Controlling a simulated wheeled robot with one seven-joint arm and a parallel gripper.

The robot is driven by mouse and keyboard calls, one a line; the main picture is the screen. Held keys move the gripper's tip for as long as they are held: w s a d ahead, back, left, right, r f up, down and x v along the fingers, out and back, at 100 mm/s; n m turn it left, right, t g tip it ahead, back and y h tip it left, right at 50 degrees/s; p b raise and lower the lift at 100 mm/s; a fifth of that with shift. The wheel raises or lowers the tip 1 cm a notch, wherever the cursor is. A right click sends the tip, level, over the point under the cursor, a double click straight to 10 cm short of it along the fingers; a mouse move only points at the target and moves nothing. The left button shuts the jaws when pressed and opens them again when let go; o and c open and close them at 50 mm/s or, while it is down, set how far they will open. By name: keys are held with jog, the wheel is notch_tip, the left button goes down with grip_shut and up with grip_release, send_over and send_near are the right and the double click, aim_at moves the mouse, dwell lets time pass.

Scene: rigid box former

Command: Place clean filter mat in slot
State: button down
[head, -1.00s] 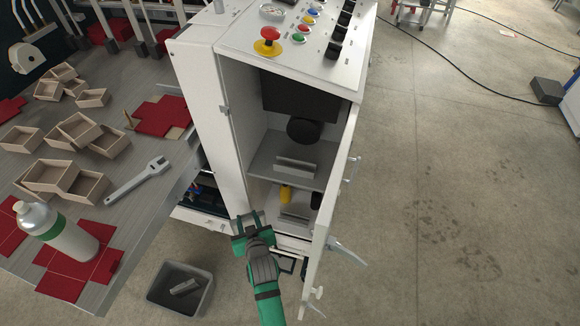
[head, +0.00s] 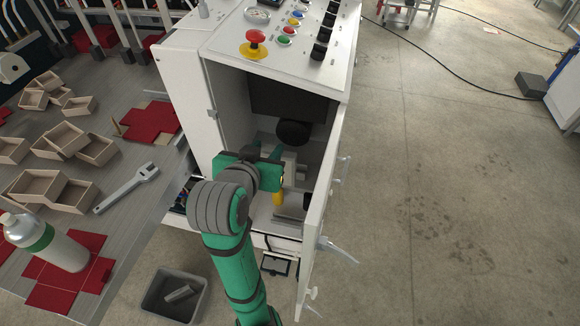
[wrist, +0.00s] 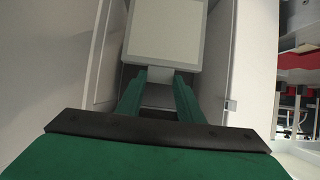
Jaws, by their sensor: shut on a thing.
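A pale flat square mat in a grey frame (wrist: 166,28) fills the top middle of the wrist view, with a short tab at its near edge. My gripper (wrist: 160,74) is shut on that tab. In the head view my gripper (head: 266,152) reaches through the open front of the white cabinet (head: 190,90), and the mat cannot be made out clearly there. A light grey bracket (head: 292,160) stands on the inner shelf just beyond the fingers, partly hidden by them. Whether the mat touches a slot cannot be told.
The cabinet door (head: 322,205) stands open on the right. A black round part (head: 293,133) hangs above the fingers; a yellow cylinder (head: 278,199) stands below. A grey bin (head: 172,295) holds a grey piece. A cluttered workbench (head: 125,225) is at left.

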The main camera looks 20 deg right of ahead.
jog(key=w+d+f, duration=0.7)
jog(key=w+f, duration=0.4)
jog(key=f, duration=0.1)
jog(key=shift+d+f, duration=0.4)
jog(key=shift+w+f, duration=0.1)
jog(key=shift+f, duration=0.05)
jog(key=c, duration=1.2)
grip_release()
jog(key=v, duration=1.2)
